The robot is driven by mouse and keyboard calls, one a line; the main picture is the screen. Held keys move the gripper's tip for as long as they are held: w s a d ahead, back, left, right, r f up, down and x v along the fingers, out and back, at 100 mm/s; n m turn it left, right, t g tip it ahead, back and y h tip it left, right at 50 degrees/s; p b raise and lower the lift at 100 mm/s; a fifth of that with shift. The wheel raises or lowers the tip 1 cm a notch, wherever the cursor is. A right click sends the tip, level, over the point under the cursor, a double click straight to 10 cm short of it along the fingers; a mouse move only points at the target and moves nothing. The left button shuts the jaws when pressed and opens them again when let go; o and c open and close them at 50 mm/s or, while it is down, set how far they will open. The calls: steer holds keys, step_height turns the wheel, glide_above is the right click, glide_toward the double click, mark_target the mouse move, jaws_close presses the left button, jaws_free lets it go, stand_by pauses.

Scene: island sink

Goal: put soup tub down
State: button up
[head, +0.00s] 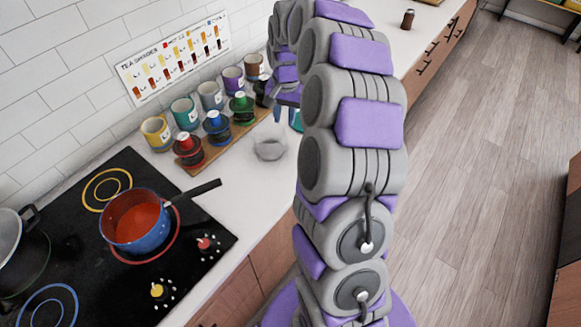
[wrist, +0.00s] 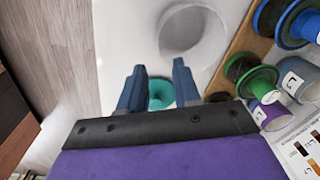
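A teal round object, possibly the soup tub (wrist: 161,92), shows between the two blue fingers of my gripper (wrist: 158,85) in the wrist view. The fingers stand apart on either side of it; I cannot tell whether they touch it or it lies beyond them. In the head view a teal object (head: 296,119) shows over the counter, partly hidden by my arm.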

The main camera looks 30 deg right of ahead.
steer(key=s+a+r+n, duration=0.3)
steer(key=s+a, duration=0.4)
steer(key=s+a+r+n, duration=0.2)
steer(key=s+a+r, duration=0.2)
steer(key=s+a, duration=0.3)
steer(key=s+a+f+n+g, duration=0.1)
steer(key=s+a+n, duration=0.1)
steer(key=s, duration=0.9)
steer(key=s+a+n+g, duration=0.1)
steer(key=s+a+n, duration=0.1)
steer(key=s, duration=0.9)
steer(key=shift+a+f+n, duration=0.3)
steer(key=shift+a+f, duration=0.1)
steer(key=shift+a, duration=0.25)
